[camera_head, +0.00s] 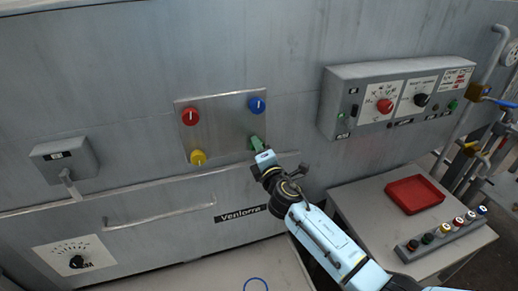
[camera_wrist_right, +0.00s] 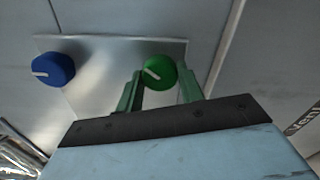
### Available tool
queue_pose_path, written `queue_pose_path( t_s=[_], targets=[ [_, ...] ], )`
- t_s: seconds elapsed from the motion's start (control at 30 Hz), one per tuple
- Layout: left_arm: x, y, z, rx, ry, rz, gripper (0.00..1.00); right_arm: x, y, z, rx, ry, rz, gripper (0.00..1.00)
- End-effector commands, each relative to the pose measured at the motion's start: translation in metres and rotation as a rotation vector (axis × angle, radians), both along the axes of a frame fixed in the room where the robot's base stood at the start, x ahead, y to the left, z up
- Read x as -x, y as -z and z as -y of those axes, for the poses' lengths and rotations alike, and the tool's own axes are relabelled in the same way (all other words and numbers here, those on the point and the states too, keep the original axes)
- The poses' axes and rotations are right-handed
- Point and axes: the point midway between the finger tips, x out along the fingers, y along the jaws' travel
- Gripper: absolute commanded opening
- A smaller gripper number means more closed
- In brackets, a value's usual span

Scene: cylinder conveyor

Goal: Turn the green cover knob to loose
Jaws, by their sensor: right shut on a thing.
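The green cover knob (camera_wrist_right: 159,71) is round with a white pointer line, on a metal plate (camera_head: 222,128). In the right wrist view its line points up and left, at a different angle from the blue knob's line. My right gripper (camera_head: 257,146) is at the plate's lower right corner, shut on the green knob with a green finger on each side; it also shows in the right wrist view (camera_wrist_right: 161,88). In the head view the gripper mostly hides the green knob. My left gripper is in neither view.
The plate also bears a red knob (camera_head: 190,117), a blue knob (camera_head: 257,105) and a yellow knob (camera_head: 198,157). A control box (camera_head: 350,90) juts out at the right. A red tray (camera_head: 414,194) lies on a side table. A handle rail (camera_head: 160,216) runs below the plate.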

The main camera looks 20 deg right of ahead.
Motion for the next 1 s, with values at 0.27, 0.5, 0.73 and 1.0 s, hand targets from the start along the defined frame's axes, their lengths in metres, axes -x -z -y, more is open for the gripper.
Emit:
queue_pose_path(
  t_s=[0.27,0.5,0.73,1.0],
  targets=[
    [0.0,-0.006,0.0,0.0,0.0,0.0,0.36,0.0,0.0,0.0,0.243,0.001,0.006,0.14],
    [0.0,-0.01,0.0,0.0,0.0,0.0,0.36,0.0,0.001,0.001,0.395,0.001,0.012,0.14],
    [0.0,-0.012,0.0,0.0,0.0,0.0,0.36,0.0,0.001,0.0,0.473,0.001,0.014,0.14],
    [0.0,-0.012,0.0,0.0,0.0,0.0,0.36,0.0,0.001,0.0,0.5,-0.001,0.016,0.14]
  ],
)
